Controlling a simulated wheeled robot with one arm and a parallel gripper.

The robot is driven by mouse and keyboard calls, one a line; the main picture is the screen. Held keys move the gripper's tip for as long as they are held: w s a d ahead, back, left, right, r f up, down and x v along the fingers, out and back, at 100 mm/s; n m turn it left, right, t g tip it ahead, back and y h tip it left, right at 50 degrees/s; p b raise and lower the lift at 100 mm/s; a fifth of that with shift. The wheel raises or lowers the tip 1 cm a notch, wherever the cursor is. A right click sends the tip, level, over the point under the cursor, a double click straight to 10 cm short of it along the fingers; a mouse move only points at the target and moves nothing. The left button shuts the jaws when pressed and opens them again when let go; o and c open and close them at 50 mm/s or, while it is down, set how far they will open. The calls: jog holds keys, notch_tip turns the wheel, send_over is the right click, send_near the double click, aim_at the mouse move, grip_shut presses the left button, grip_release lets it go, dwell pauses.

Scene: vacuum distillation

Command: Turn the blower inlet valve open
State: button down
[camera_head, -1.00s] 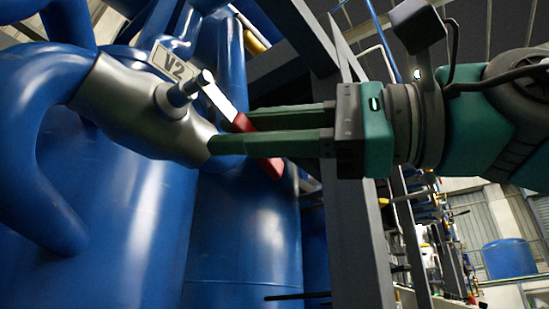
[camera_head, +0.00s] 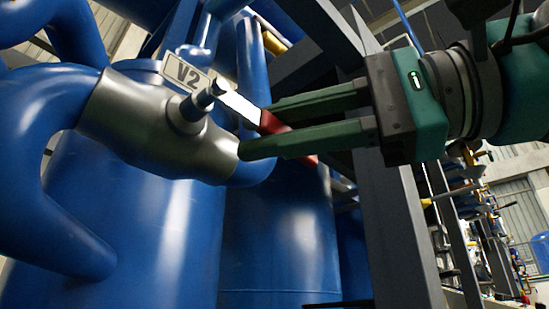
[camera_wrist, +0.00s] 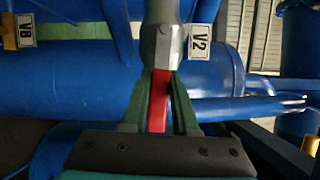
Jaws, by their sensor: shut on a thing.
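The grey metal valve body (camera_head: 125,115) sits on a blue pipe at upper left in the head view, with a white V2 tag (camera_head: 186,72) above it. Its lever handle (camera_head: 271,123), bare metal near the stem and red at the outer end, slants down to the right. My gripper (camera_head: 256,131) comes from the right with its two green fingers around the red part. In the wrist view the red handle (camera_wrist: 159,100) stands between the two fingers of my gripper (camera_wrist: 161,92). The V2 tag (camera_wrist: 200,42) is beside the stem. A finger hides part of the handle.
Large blue tanks (camera_head: 125,225) fill the space behind and below the valve. A dark steel frame post (camera_head: 405,235) stands behind my gripper. A second tag, V8 (camera_wrist: 25,30), shows at the left of the wrist view.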

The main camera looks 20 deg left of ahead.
jog(key=c, duration=0.7)
grip_release()
jog(key=d, duration=0.7)
jog(key=shift+w+d+f, duration=0.1)
jog(key=shift+d+f, duration=0.05)
jog(key=shift+d, duration=0.25)
